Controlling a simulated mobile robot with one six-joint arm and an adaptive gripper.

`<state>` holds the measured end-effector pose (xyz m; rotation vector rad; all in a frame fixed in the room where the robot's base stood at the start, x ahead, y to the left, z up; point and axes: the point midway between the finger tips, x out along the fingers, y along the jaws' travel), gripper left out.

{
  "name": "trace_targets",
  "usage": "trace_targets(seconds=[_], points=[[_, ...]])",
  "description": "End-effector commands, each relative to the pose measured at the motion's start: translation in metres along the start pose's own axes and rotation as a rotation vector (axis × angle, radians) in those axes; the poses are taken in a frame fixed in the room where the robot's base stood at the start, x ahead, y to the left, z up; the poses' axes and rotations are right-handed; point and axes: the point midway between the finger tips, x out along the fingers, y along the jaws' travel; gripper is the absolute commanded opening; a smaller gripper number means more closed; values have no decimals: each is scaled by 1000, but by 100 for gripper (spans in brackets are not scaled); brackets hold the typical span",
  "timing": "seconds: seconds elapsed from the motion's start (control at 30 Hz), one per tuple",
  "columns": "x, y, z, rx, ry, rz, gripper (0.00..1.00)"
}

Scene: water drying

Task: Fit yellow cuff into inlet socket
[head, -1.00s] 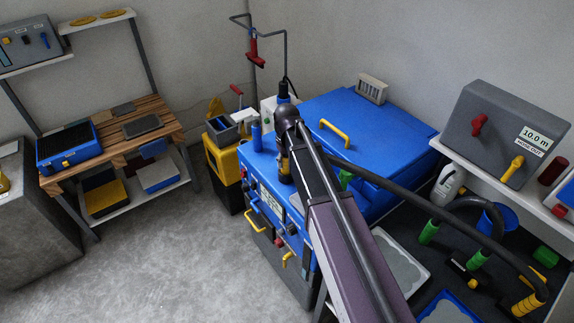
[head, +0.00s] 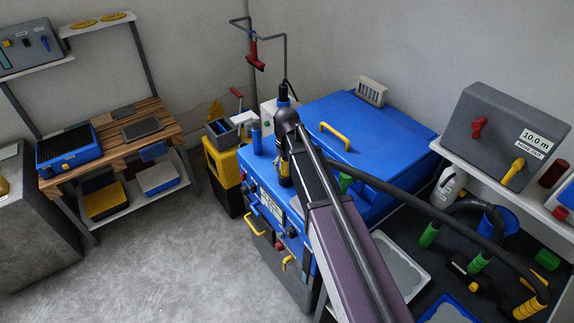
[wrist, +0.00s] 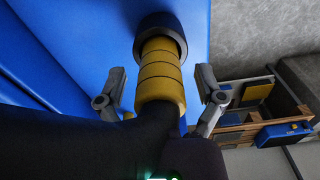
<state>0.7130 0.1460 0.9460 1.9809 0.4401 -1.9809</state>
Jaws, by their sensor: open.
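The yellow ribbed cuff (wrist: 160,75) stands in the middle of the wrist view, on the end of a black hose (wrist: 75,145). Its far end meets a dark round collar (wrist: 162,28) on the blue machine, which looks like the inlet socket. The cuff lines up with the collar; how deep it sits is hidden. My gripper (wrist: 161,78) is open, with one finger on each side of the cuff and gaps visible. In the head view a bit of yellow shows below my wrist by the front of the blue machine (head: 375,130), and my arm hides much of it.
The black hose (head: 425,203) arcs right from the machine over a dark bench holding green cuffs (head: 429,235) and another yellow cuff (head: 530,307). A yellow bin (head: 222,160) stands left of the machine. A wooden bench (head: 115,150) is farther left, with clear floor between.

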Motion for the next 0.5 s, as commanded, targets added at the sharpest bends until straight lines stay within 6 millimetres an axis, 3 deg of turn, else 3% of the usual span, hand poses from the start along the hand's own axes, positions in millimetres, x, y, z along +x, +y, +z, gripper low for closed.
trace_targets(seconds=[0.5], points=[[-24, 0, 0, 0, 0, 0, 87]])
